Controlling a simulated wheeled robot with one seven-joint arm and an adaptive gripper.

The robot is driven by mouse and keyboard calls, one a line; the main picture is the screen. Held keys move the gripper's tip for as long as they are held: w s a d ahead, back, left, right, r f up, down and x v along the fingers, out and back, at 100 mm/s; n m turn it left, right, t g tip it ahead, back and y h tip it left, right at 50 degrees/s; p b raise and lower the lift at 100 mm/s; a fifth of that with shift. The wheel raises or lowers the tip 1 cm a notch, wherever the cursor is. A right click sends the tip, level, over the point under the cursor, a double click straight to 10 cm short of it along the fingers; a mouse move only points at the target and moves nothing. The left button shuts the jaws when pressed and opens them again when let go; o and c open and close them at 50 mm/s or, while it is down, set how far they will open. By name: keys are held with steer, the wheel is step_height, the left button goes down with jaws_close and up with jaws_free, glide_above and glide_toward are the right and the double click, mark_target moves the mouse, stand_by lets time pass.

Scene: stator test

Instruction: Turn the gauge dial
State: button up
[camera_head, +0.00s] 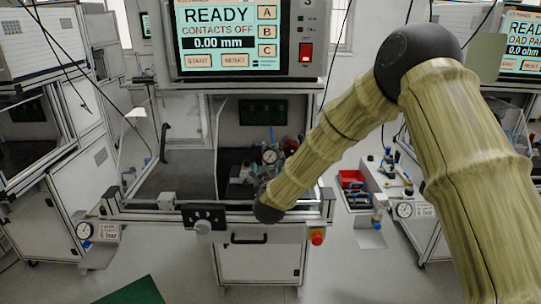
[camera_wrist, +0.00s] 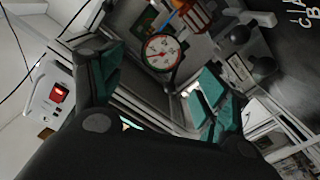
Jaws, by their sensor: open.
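The round gauge dial (camera_head: 270,156) has a white face and sits inside the open work bay of the middle machine in the head view. In the wrist view the dial (camera_wrist: 161,52) shows a white face with red marks and a dark rim, in front of my gripper. My gripper (camera_wrist: 155,82) is open, its teal-padded fingers spread apart with nothing visibly between them. The dial shows beyond the fingers, apart from them. In the head view my arm hides the gripper. A grey round knob (camera_head: 203,227) sits on a black panel at the front rail.
A screen (camera_head: 223,35) reading READY, CONTACTS OFF and 0.00 mm hangs above the bay. A red emergency button (camera_head: 317,237) is at the rail's right end. Other gauges marked bar (camera_head: 84,230) (camera_head: 404,210) sit on the side stations. A red bin (camera_head: 350,179) stands right.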

mark_target(270, 157)
steer(key=w, duration=0.4)
steer(key=w+p, duration=0.1)
steer(key=w, duration=0.2)
steer(key=shift+d+f, duration=0.1)
steer(key=shift+f, duration=0.15)
steer(key=c, duration=1)
